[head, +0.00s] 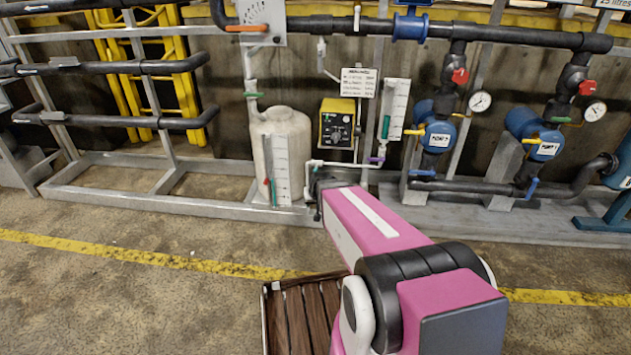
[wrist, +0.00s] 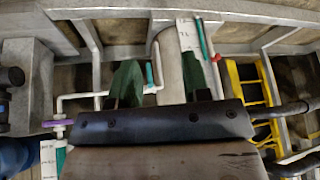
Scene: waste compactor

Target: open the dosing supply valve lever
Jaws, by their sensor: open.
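A white dosing tank (head: 282,150) stands on the grey skid, with thin white pipe (head: 345,164) running right from near its base. In the wrist view the pipe (wrist: 95,95) bends up toward the tank. No contact is visible. In the head view my gripper (head: 317,193) is low beside the tank.
A yellow dosing pump (head: 338,124) hangs above the pipe. A purple handle (head: 376,159) sits on the pipe to the right. A gauge label (head: 281,172) with red and teal parts stands before the tank. Blue pumps (head: 437,134) stand right. The skid's front rail (head: 190,204) crosses low.

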